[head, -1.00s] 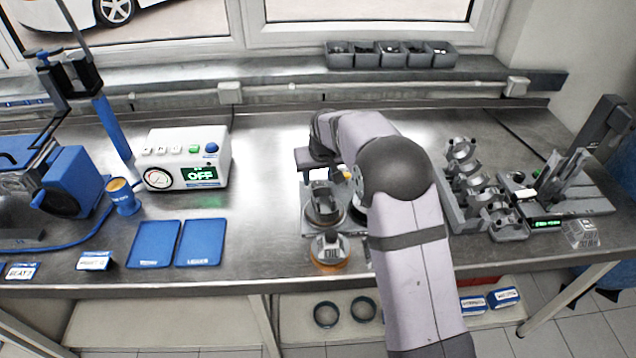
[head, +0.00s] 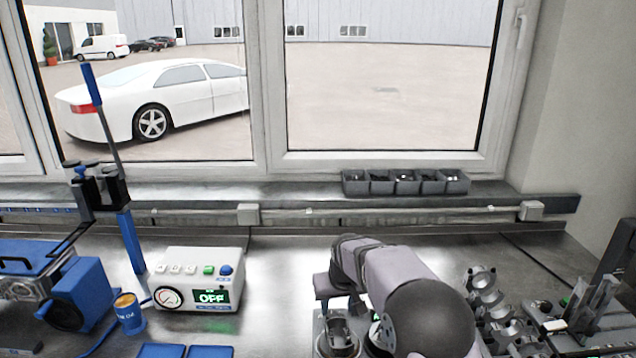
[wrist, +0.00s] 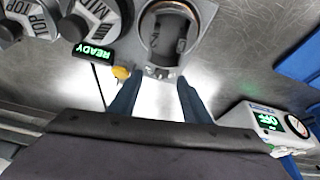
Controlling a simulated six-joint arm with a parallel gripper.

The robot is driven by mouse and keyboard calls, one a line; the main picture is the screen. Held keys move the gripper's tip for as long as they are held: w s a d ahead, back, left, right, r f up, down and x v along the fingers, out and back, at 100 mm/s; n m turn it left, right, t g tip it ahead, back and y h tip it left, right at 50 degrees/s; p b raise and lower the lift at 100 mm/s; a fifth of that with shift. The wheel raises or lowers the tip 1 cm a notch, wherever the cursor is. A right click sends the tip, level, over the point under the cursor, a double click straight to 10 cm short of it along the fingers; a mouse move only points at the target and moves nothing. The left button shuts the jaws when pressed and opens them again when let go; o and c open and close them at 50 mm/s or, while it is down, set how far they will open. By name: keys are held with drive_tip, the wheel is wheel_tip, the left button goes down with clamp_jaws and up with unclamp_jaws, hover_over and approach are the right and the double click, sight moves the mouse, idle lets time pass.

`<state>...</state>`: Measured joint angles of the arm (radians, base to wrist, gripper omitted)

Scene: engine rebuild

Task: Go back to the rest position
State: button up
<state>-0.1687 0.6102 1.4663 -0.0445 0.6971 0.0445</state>
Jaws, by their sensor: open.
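My arm reaches over the middle of the bench in the head view, its wrist bent down behind a grey fixture (head: 325,349). My gripper (wrist: 157,84) is open in the wrist view, with two dark fingers apart and nothing between them. Just beyond the fingertips is the fixture's metal part with a large round bore (wrist: 168,40). A green READY display (wrist: 95,51) and a yellow button (wrist: 121,72) are beside it.
Pistons marked TOP and MID (wrist: 97,14) lie near the fixture. Grey bearing-cap racks (head: 490,300) stand right. Small grey bins (head: 405,183) line the sill. Bench behind the arm is clear.

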drive_tip(key=s+d+r+g+p, duration=0.1)
drive_tip(key=s+d+r+p, duration=0.1)
drive_tip(key=s, duration=0.9)
drive_tip(key=s+d+r+m+g+p, duration=0.1)
drive_tip(key=s+d+p, duration=0.3)
drive_tip(key=s, duration=0.8)
drive_tip(key=s+d+r+g+p, duration=0.2)
drive_tip(key=s+d+r+p, duration=0.1)
drive_tip(key=s, duration=0.8)
drive_tip(key=shift+s+r+m, duration=0.3)
drive_tip(key=shift+r+m, duration=0.1)
drive_tip(key=shift+r, duration=0.05)
